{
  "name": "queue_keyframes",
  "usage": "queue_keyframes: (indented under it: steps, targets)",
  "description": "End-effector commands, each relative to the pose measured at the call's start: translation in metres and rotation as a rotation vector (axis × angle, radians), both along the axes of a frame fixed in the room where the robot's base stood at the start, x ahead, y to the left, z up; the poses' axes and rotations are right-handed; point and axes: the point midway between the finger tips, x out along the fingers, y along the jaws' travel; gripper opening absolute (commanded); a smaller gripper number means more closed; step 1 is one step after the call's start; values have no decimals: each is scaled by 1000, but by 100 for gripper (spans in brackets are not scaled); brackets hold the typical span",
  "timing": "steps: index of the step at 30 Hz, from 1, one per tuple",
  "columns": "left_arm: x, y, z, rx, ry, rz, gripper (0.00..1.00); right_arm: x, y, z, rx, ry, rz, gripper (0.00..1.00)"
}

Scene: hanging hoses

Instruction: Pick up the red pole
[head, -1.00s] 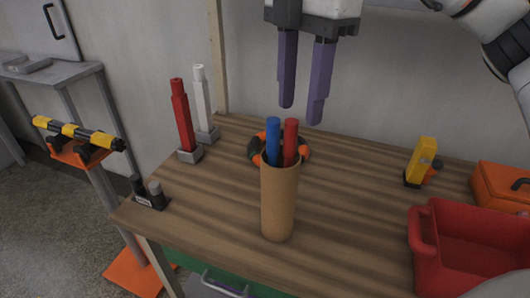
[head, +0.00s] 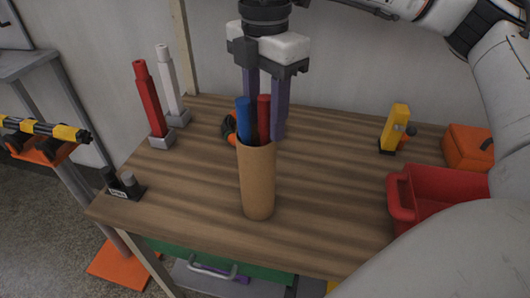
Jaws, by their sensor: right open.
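A red pole (head: 264,117) stands beside a blue pole (head: 244,118) in a brown cardboard tube (head: 258,184) on the wooden table. Only their upper ends show above the rim. My right gripper (head: 265,112) points down over the tube, open. One purple finger shows on each side of the red pole's top. The left finger is partly hidden behind the poles, and I cannot tell whether either finger touches them. Another red pole (head: 149,100) stands upright in a grey base at the table's left. My left gripper is not in view.
A white pole (head: 167,84) stands beside the other red one. An orange and black ring (head: 229,128) lies behind the tube. A yellow tool (head: 395,128), red bin (head: 402,200) and orange box (head: 466,146) are at right.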

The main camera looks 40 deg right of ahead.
Motion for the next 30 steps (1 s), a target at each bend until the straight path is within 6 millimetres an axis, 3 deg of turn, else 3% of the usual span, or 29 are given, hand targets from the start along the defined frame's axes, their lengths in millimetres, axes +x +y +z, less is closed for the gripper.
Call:
queue_keyframes:
  steps: [6, 13, 25, 30]
  targets:
    - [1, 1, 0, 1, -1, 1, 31, 0, 0, 0, 0, 0, 0, 39]
    - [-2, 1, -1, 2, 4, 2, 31, 0, 0, 0, 0, 0, 0, 1]
    - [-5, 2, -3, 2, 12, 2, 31, 0, 0, 2, 1, -1, 0, 0]
    - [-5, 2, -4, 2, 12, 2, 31, 1, 1, 15, 1, -3, 0, 0]
